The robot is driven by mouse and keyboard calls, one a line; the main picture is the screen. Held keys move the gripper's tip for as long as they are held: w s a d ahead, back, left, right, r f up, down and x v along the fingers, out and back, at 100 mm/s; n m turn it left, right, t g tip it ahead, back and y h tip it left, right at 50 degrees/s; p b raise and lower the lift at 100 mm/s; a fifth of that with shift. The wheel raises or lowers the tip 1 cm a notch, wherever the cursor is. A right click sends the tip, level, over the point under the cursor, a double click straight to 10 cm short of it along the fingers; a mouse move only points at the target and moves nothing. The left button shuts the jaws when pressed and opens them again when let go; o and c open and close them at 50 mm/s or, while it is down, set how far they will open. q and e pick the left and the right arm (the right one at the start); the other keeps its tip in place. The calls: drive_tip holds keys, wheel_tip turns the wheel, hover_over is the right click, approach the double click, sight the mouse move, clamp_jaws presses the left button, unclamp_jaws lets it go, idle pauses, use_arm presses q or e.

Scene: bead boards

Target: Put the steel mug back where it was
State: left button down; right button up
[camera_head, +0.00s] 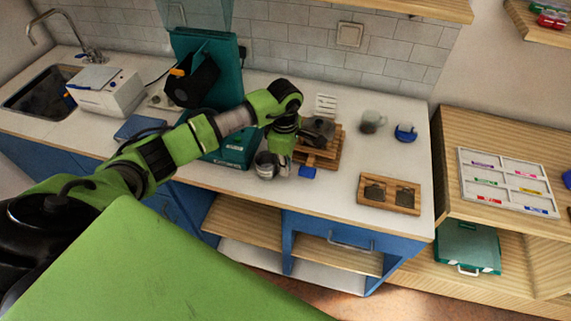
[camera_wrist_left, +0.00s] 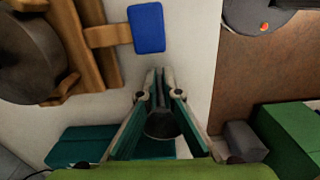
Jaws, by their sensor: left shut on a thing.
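The steel mug (camera_head: 266,168) is a small grey metal cup near the front edge of the white counter, just right of the teal machine's base. My left gripper (camera_head: 281,163) reaches down at the mug's right side and is shut on it. In the left wrist view the left fingers (camera_wrist_left: 160,90) are close together, and a dark grey shape shows between them; the mug's outline is mostly hidden there. I cannot tell whether the mug touches the counter. My right gripper is not in view.
A wooden stand (camera_head: 325,155) with a dark round object and a blue-ended bar (camera_wrist_left: 148,27) is close to the right. The teal machine (camera_head: 235,150) is at the left. A wooden tray (camera_head: 389,193), glass mug (camera_head: 372,121) and blue cup (camera_head: 405,132) stand farther right, with bare counter between.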

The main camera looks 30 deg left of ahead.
use_arm(q)
drive_tip(key=shift+f, duration=0.15)
drive_tip(key=shift+f, duration=0.1)
drive_tip(key=shift+f+b, duration=0.1)
drive_tip(key=shift+b, duration=0.2)
drive_tip(key=c, duration=2.2)
unclamp_jaws()
drive_tip(key=shift+c, duration=0.2)
drive_tip(key=shift+r+p, duration=0.3)
drive_tip(key=shift+p, duration=0.05)
drive_tip(key=shift+r+b, duration=0.35)
drive_tip(key=shift+r, duration=0.05)
wheel_tip(320, 180, up, 11)
drive_tip(key=b, duration=0.3)
